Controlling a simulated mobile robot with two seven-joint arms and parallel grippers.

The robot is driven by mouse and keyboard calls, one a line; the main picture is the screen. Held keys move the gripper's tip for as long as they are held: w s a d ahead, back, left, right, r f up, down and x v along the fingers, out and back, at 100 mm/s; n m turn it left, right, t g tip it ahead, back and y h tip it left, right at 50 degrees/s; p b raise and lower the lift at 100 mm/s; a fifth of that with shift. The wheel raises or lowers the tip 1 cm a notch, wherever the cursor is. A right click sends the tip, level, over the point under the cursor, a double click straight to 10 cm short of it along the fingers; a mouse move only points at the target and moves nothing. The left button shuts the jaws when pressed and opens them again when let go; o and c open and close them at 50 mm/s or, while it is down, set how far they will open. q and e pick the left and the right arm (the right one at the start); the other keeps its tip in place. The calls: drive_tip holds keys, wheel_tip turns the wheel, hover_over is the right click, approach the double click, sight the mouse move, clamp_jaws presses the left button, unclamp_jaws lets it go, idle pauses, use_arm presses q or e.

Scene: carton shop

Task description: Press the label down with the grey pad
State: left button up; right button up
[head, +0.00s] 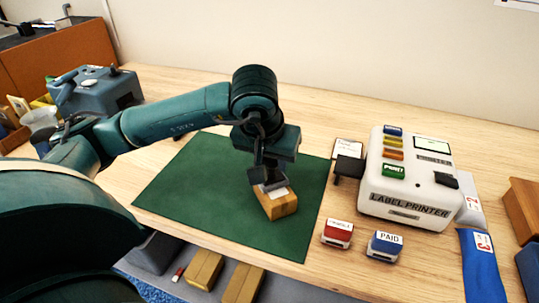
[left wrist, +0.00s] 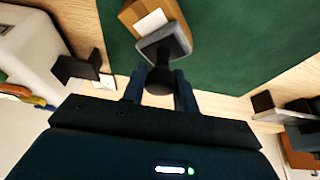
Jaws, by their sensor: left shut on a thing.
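A small tan carton (head: 283,207) sits on the green mat (head: 190,185), and it also shows in the left wrist view (left wrist: 177,11). A white label (left wrist: 151,22) is on its top face. My left gripper (head: 264,176) is shut on the dark knob of the grey pad (left wrist: 166,45); the fingers also show in the left wrist view (left wrist: 159,88). The pad is over the carton's top and hides part of the label. I cannot tell whether the pad touches it. My right gripper is not in view.
A white label printer (head: 405,190) stands right of the mat. A red stamp (head: 338,233) and a blue PAID stamp (head: 385,246) stand in front of it. A blue-grey machine (head: 95,90) is at the back left. Most of the mat is clear.

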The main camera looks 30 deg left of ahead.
use_arm(q)
drive_tip(key=shift+s+d, duration=0.15)
drive_tip(key=shift+d, duration=0.1)
drive_tip(key=shift+s+d+f, duration=0.1)
drive_tip(key=shift+s+d, duration=0.2)
drive_tip(key=shift+d, duration=0.2)
idle(0.5)
wheel_tip(320, 180, up, 7)
drive_tip(key=p, duration=0.3)
idle(0.5)
idle(0.5)
